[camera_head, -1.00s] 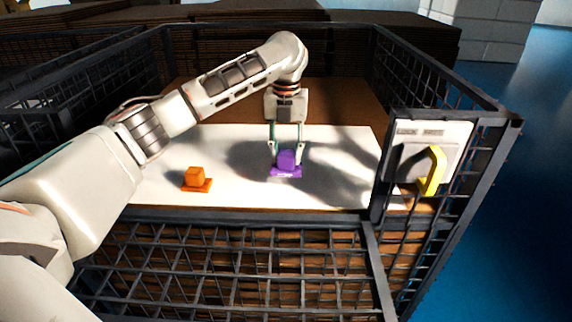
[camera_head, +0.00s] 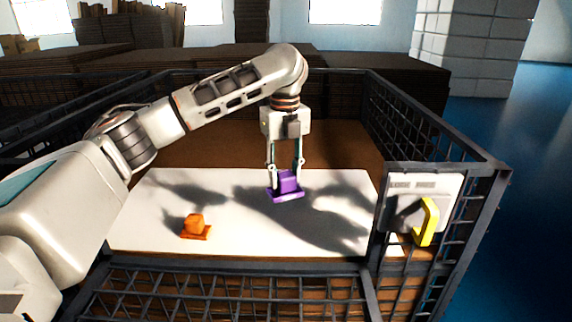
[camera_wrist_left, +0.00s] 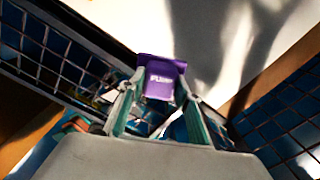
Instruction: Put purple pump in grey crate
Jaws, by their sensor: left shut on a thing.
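The purple pump (camera_head: 290,186) is held by my left gripper (camera_head: 285,172), which is shut on it above the white board. The pump hangs slightly tilted, and its shadow falls on the board to the right. In the left wrist view the purple pump (camera_wrist_left: 160,78) sits between the two fingers, with white lettering on its face. My right gripper is not in view. I cannot make out a separate grey crate in these views.
An orange part (camera_head: 195,226) stands on the white board (camera_head: 150,200), left of the pump. A dark mesh cage (camera_head: 430,130) surrounds the board, with a yellow-handled lock panel (camera_head: 425,215) at its front right corner. Stacked brown sheets (camera_head: 370,75) lie behind.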

